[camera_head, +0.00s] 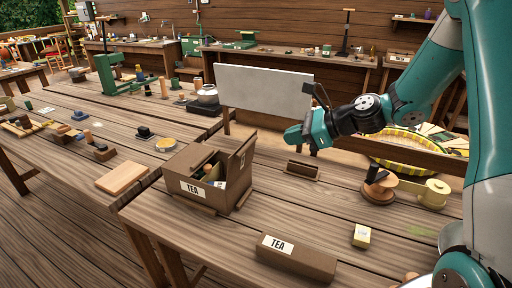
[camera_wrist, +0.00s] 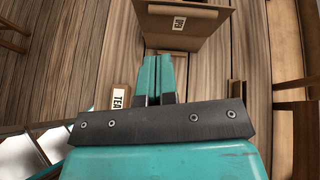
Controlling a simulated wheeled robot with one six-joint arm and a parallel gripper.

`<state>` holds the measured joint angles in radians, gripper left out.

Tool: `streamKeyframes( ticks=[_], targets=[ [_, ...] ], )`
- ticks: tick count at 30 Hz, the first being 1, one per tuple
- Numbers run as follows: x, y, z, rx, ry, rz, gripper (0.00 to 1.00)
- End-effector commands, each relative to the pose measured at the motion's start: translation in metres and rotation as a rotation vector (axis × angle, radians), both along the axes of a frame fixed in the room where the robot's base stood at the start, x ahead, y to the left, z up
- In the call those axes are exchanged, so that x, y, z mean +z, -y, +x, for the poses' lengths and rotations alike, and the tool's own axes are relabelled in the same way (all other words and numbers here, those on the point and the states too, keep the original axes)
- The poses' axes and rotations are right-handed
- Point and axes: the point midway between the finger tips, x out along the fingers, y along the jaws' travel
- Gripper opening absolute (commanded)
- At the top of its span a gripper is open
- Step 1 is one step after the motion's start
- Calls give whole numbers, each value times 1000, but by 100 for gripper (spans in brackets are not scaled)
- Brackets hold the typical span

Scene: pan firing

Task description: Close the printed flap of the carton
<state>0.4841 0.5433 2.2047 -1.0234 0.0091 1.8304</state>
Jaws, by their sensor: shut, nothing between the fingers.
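The brown carton (camera_head: 217,198) stands on the near table with a TEA label on its front. Its top is open, and several items show inside. A flap (camera_head: 243,154) stands raised at its right side. In the wrist view the carton (camera_wrist: 185,42) is at the top, with a small printed label on the face toward me; I cannot tell whether that face is flap or wall. My gripper (camera_head: 304,138) is above the table, right of the carton and apart from it. Its teal fingers (camera_wrist: 159,66) are shut and empty.
A small brown block (camera_head: 303,170) sits below my gripper. A grey panel (camera_head: 262,92) stands behind.

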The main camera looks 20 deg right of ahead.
Motion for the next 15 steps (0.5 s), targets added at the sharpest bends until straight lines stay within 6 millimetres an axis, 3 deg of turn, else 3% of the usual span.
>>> streamKeyframes(
  ticks=[3, 6, 15],
  targets=[
    [-10, 24, 11, -134, -67, 121, 0],
    [-12, 27, 16, -169, -85, 158, 0],
    [-31, -5, 45, -163, -89, 157, 0]
  ],
)
